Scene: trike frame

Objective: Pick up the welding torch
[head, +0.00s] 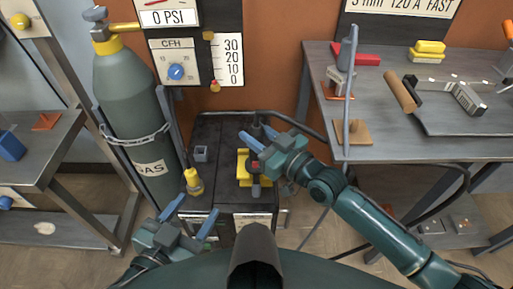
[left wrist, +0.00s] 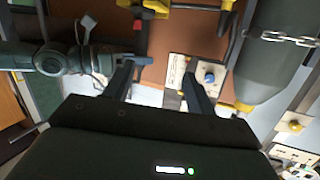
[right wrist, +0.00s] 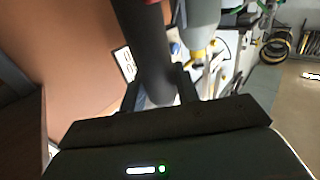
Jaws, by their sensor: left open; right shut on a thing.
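My right gripper (head: 256,141) is over the black cart, beside the yellow holder (head: 243,168). It is shut on a dark rounded handle, the welding torch (right wrist: 150,50), which fills the space between its fingers in the right wrist view (right wrist: 160,92). In the head view the fingers and wrist hide part of the torch. My left gripper (head: 190,216) is open and empty, low in front of the gas cylinder. Its two spread fingers also show in the left wrist view (left wrist: 157,82).
The green gas cylinder (head: 132,110) stands left of the cart (head: 210,130). A gauge panel (head: 180,50) is above. A metal workbench (head: 440,145) with clamps and blocks is at the right, and a shelf (head: 40,150) at the left. A dark cable hangs under the bench.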

